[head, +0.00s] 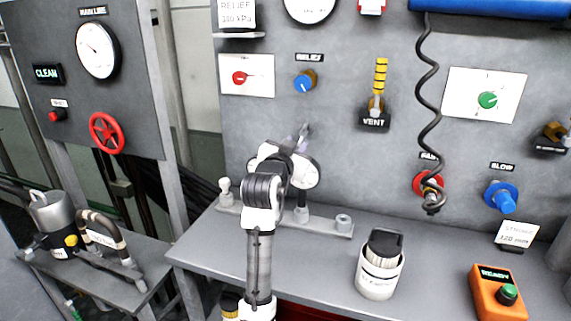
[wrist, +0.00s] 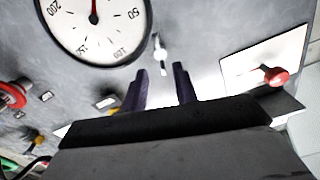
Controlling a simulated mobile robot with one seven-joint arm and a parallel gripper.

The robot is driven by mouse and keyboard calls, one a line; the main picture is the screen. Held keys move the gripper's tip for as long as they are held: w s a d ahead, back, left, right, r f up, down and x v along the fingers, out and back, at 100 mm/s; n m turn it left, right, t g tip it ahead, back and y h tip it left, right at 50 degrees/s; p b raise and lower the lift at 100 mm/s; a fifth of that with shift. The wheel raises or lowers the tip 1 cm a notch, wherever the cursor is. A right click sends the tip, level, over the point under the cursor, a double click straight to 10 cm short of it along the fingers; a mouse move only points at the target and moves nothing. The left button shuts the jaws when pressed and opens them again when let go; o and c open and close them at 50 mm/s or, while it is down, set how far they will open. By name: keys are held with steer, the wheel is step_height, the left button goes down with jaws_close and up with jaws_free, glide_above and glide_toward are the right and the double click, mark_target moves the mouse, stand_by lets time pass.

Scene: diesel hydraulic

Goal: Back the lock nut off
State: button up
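My gripper (wrist: 163,78) shows in the wrist view as two dark fingers, apart, with nothing held between them. A small silver fitting (wrist: 160,48) on the grey panel shows just beyond the gap between the fingertips; I cannot tell whether it carries the lock nut. In the head view my gripper (head: 303,133) is in front of the panel, below the RELIEF label, partly hidden by my own arm. The blue relief knob (head: 304,81) with its brass-coloured collar is above it. No lock nut can be made out for certain.
A red knob (head: 240,77) on a white plate is left of the relief knob. The yellow-handled vent lever (head: 378,90) and a hanging coiled cord (head: 430,105) are to the right. A white cup (head: 380,278) and an orange READY box (head: 497,295) stand on the bench.

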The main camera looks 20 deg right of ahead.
steer(key=b+v, duration=0.1)
steer(key=v, duration=0.7)
steer(key=shift+b, duration=0.4)
steer(key=shift+s+a, duration=0.1)
